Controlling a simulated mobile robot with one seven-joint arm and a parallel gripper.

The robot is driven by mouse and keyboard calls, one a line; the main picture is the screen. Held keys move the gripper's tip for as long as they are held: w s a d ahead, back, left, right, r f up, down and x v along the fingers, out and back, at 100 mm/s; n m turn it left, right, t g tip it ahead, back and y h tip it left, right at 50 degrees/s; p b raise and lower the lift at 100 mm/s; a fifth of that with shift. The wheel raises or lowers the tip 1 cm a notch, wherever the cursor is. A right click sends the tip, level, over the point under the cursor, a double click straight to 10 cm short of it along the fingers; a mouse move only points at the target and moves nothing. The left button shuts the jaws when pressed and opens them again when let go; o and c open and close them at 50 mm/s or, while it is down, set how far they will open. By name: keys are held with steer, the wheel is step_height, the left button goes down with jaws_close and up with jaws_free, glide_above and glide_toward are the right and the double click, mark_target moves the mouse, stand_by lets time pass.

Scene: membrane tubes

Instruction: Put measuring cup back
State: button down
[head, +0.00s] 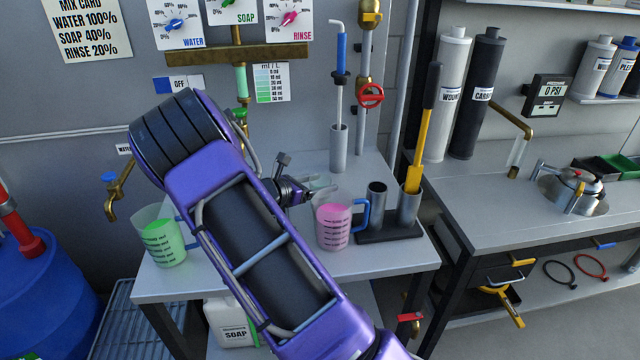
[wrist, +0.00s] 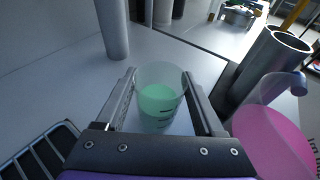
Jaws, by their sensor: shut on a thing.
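The measuring cup is a small clear cup (wrist: 158,100) with pale green liquid and dark marks. In the wrist view it stands upright between the two fingers of my gripper (wrist: 160,76), which is shut on it. In the head view my gripper (head: 314,190) is over the back of the grey table, just behind a pink-filled pitcher. Only a faint part of the cup (head: 319,181) shows there, mostly hidden by the gripper and pitcher. I cannot tell whether the cup's base touches the table.
The pink pitcher (head: 332,228) is close on the right, also in the wrist view (wrist: 272,140). A black two-tube holder (head: 390,233) with a yellow-handled tool stands beyond it. A green-filled pitcher (head: 160,240) is at the table's left. A grey upright cylinder (head: 339,150) stands behind.

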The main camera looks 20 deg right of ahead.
steer(key=shift+f, duration=0.1)
jaws_free()
steer(key=v, duration=1.2)
steer(key=shift+a, duration=0.1)
